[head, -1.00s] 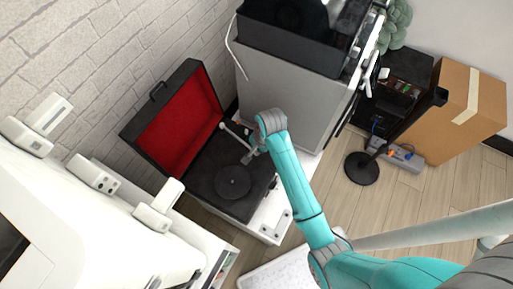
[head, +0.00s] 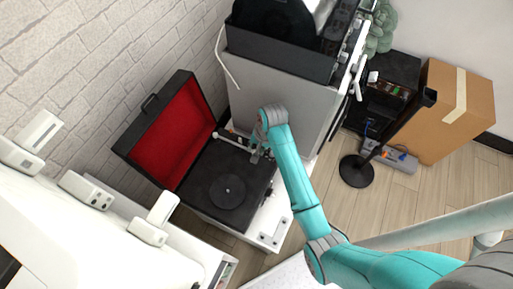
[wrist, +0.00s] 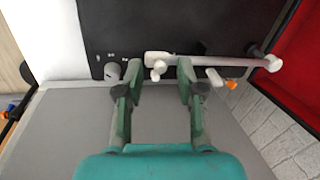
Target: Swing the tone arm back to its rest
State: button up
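The record player is an open case with a black deck (head: 205,175) and a raised lid with red lining (head: 175,128). A dark round platter (head: 228,191) is on the deck. The white tone arm (head: 232,143) lies along the deck's far side, partly hidden by my gripper (head: 258,154). In the wrist view the tone arm (wrist: 225,61) runs across, just beyond my gripper (wrist: 157,76). Its left end, with a small white knob (wrist: 158,71), is between my two spread fingertips. I cannot tell whether either finger touches it. Whether the tone arm sits in its rest is unclear.
A grey cabinet (head: 275,93) with black equipment on top stands right behind the player. A white machine (head: 70,225) is at the left. A black round-based stand (head: 357,171) and a cardboard box (head: 450,120) are at the right. The floor in front is partly open.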

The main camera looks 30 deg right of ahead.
jog(key=v, duration=1.2)
dwell(0.5)
jog(key=s+a+f+n+t+h, duration=0.1)
jog(key=s+a+f+n+t, duration=0.15)
jog(key=s+f, duration=0.45)
jog(key=s+a+f+n+t+h, duration=0.15)
jog(key=s+t, duration=0.25)
jog(key=s, duration=0.6)
jog(key=s+a+r+n+t, duration=0.1)
jog(key=s+r+n+t, duration=0.3)
jog(key=s+r, duration=1.4)
jog(key=s+t, duration=0.1)
jog(key=t, duration=0.1)
jog(key=shift+a+r+n+t+y, duration=0.25)
jog(key=shift+r+n+t+y, duration=0.1)
jog(key=shift+n, duration=0.05)
